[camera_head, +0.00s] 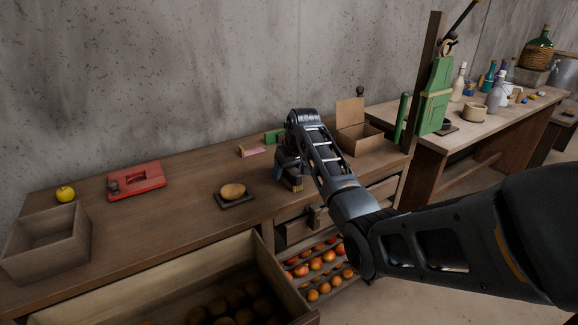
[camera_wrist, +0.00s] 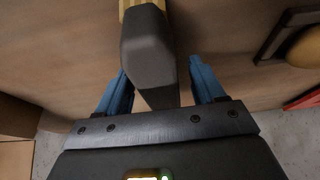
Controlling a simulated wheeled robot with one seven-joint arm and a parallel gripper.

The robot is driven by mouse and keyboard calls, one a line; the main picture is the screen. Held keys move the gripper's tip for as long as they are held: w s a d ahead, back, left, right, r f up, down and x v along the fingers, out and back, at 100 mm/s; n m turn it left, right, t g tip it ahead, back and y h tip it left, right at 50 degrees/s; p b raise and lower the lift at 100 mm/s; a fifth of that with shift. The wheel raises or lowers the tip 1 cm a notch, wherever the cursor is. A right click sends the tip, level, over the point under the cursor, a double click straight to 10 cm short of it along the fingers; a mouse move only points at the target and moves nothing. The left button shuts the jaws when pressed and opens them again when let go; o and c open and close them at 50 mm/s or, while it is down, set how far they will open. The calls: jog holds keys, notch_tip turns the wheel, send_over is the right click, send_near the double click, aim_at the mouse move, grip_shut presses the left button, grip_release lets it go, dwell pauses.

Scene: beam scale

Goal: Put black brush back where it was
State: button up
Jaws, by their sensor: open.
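The black brush (camera_wrist: 148,48) lies or stands on the wooden workbench, a dark grey body with a tan part at its far end. In the head view its tan part (camera_head: 293,184) shows just below my gripper (camera_head: 285,170), near the bench's front edge. In the wrist view my gripper (camera_wrist: 160,78) has its two blue fingers apart, one on each side of the brush body. Gaps show beside the brush, so the fingers do not appear closed on it. The brush's near end is hidden by the gripper's body.
A potato (camera_head: 232,190) sits on a dark square tray (camera_head: 247,201) left of my gripper. An open cardboard box (camera_head: 362,141) stands to the right. A red tool (camera_head: 136,180), yellow apple (camera_head: 65,194) and wooden box (camera_head: 48,263) are farther left. An open drawer (camera_head: 283,270) juts out in front.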

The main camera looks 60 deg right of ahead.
jog(key=v, duration=1.2)
jog(key=shift+r+b, duration=0.15)
jog(key=shift+b, duration=0.15)
